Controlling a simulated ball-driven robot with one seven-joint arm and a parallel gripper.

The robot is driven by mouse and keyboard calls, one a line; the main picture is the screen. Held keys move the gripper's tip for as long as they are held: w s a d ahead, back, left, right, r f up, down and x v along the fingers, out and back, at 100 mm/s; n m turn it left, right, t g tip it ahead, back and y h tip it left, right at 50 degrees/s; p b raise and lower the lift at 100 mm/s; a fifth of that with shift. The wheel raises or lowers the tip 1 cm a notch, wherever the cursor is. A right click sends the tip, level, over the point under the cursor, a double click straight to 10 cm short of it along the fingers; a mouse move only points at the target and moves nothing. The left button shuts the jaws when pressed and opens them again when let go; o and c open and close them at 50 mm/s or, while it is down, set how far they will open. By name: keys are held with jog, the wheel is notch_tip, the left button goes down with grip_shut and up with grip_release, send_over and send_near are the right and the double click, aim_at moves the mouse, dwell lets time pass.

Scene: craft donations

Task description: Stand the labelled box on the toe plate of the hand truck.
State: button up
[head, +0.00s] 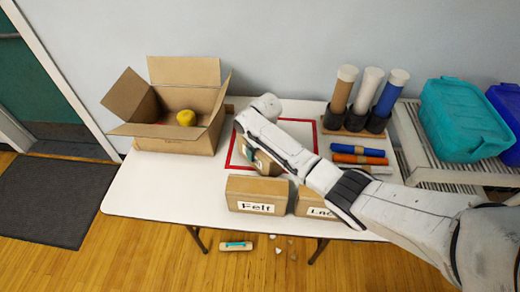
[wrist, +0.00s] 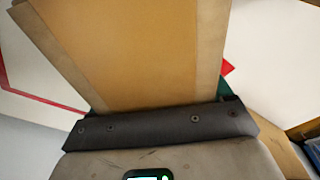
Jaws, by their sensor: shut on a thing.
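My gripper (head: 247,150) is shut on a cardboard box (head: 267,165) over the red-taped square on the white table. The arm hides much of this box, and only a scrap of its white label shows, too little to read. In the wrist view the box (wrist: 130,50) fills the middle, close against the dark edge of my gripper. I cannot tell whether it touches the table. A box labelled "Felt" (head: 257,195) stands at the table's front edge. Beside it is another box (head: 312,204), its label partly covered by my arm. No hand truck is in view.
An open carton (head: 180,140) with a yellow ball (head: 186,117) stands at the table's left. Upright tubes (head: 368,92) and coloured rolls (head: 358,155) are at the right, near a teal bin (head: 464,120). A dark mat (head: 50,200) lies on the floor; small items lie below the table.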

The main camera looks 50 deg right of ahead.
jog(key=o, duration=1)
jog(key=shift+f, duration=0.15)
jog(key=o, duration=0.4)
